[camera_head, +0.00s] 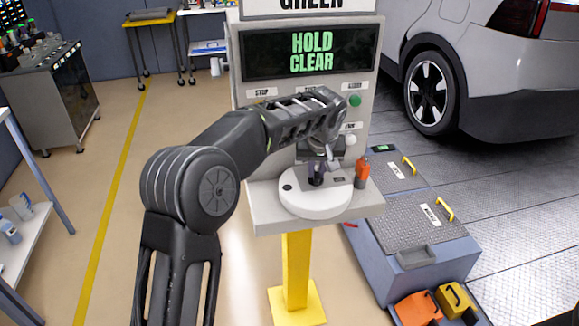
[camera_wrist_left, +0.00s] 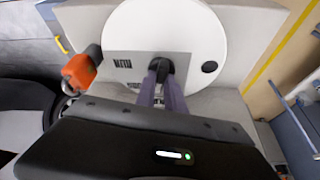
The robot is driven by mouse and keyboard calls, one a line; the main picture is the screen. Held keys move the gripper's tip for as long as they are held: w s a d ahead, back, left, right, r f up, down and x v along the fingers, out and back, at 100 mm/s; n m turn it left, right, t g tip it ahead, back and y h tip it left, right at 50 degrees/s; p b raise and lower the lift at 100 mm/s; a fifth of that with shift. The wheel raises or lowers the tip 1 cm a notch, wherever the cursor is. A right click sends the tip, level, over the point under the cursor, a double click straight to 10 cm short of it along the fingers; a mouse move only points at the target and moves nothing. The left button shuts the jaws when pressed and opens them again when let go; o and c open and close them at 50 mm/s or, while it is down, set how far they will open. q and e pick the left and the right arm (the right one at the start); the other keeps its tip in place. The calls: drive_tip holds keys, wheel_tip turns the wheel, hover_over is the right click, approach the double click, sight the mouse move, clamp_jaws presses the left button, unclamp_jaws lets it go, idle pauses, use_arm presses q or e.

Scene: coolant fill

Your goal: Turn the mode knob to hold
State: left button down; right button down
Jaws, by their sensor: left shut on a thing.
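A grey station carries a black display (camera_head: 311,52) with green letters reading HOLD CLEAR. Below it, a white round disc (camera_head: 300,205) sits on the station's shelf. The dark knob, which I take to be the mode knob, stands on a grey plate on the disc and shows in the left wrist view (camera_wrist_left: 160,65). My left gripper (camera_head: 317,175) reaches down from above, its fingers shut on the knob; in the left wrist view the purplish fingers (camera_wrist_left: 165,82) cover part of it. The knob's pointer direction is hidden. My right gripper is not in view.
An orange-handled piece (camera_head: 363,171) stands right beside the disc, close to my left gripper. A green button (camera_head: 355,100) is on the panel. A grey box with yellow handles (camera_head: 415,225) stands right of the yellow post (camera_head: 296,268). A car is at the back right.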

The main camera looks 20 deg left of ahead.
use_arm(q)
drive_tip(key=shift+w+n+y, duration=0.1)
drive_tip(key=shift+n+y, duration=0.3)
drive_tip(key=shift+n, duration=0.9)
drive_tip(key=c, duration=1.4)
unclamp_jaws()
drive_tip(key=shift+c, duration=0.2)
drive_tip(key=v, duration=0.8)
drive_tip(key=shift+b, duration=0.4)
drive_tip(key=shift+w+f, duration=0.1)
